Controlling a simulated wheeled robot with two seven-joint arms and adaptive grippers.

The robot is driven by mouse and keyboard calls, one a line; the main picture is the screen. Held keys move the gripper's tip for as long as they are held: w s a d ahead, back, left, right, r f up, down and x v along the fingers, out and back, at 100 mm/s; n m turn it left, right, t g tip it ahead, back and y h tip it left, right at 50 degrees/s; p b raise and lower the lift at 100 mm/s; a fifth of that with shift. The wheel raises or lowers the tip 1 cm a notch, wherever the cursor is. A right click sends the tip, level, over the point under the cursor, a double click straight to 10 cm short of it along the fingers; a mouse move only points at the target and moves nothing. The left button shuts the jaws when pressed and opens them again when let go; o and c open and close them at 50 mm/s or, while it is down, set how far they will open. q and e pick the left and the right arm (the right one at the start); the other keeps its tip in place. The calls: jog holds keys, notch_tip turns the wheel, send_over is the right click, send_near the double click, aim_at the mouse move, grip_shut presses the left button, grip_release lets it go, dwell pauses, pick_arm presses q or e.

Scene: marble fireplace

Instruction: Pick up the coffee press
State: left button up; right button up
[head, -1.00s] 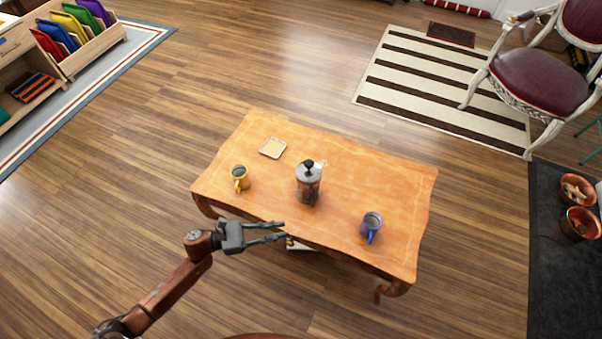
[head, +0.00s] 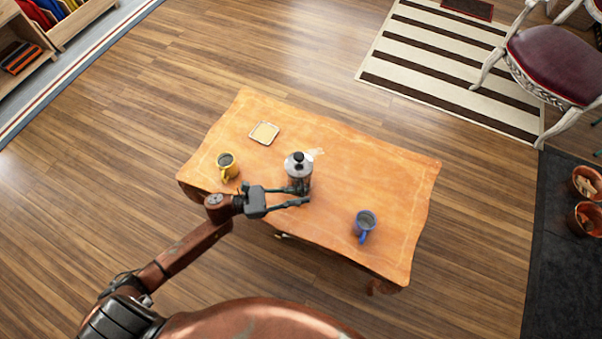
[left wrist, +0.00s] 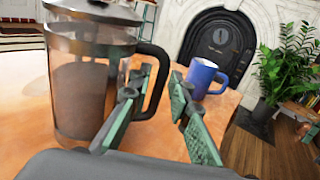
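The coffee press (head: 299,169) stands upright on the wooden table (head: 370,170), a glass cylinder with a metal frame and black knob. My left gripper (head: 305,195) is open at its near side. In the left wrist view the press (left wrist: 85,85) fills the left side, and its black handle (left wrist: 152,80) shows near the left finger. The left gripper's two fingers (left wrist: 160,105) are apart, with the handle partly behind the left finger. Whether a finger touches the handle I cannot tell. My right gripper is not in view.
A yellow mug (head: 227,168) stands left of the press and a blue mug (head: 364,224) to its right. A small square coaster (head: 264,133) lies near the back left. The table's right half is mostly clear.

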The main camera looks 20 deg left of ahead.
pick_arm(q)
jog(key=shift+w+d, duration=0.2)
jog(key=shift+d, duration=0.15)
jog(key=shift+c, duration=0.2)
grip_shut()
jog(key=shift+r, duration=0.1)
dwell(0.4)
